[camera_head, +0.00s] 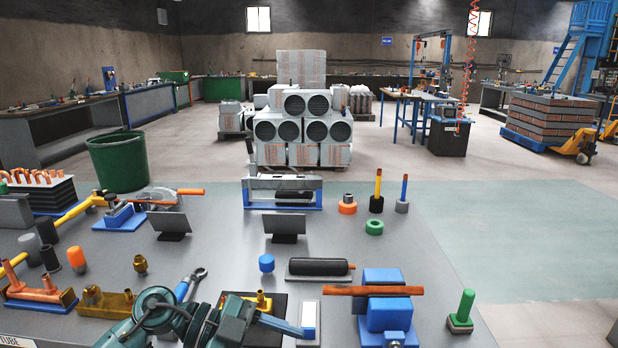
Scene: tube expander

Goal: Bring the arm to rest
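One teal and black arm of mine comes in at the bottom edge, left of the middle, and looks like my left arm. Its gripper end (286,326) points right, low over the grey workbench (225,240), beside a small white and blue block (309,318). Its fingers are too small and overlapped to tell whether they are open or shut, and I see nothing clearly held. My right gripper is not in view.
A blue vise (384,311) with a copper tube (373,290) across it stands to the right. A black cylinder (318,267), a wrench (190,284) and brass fittings (107,302) lie near the arm. A green-handled tool (462,308) stands near the right edge.

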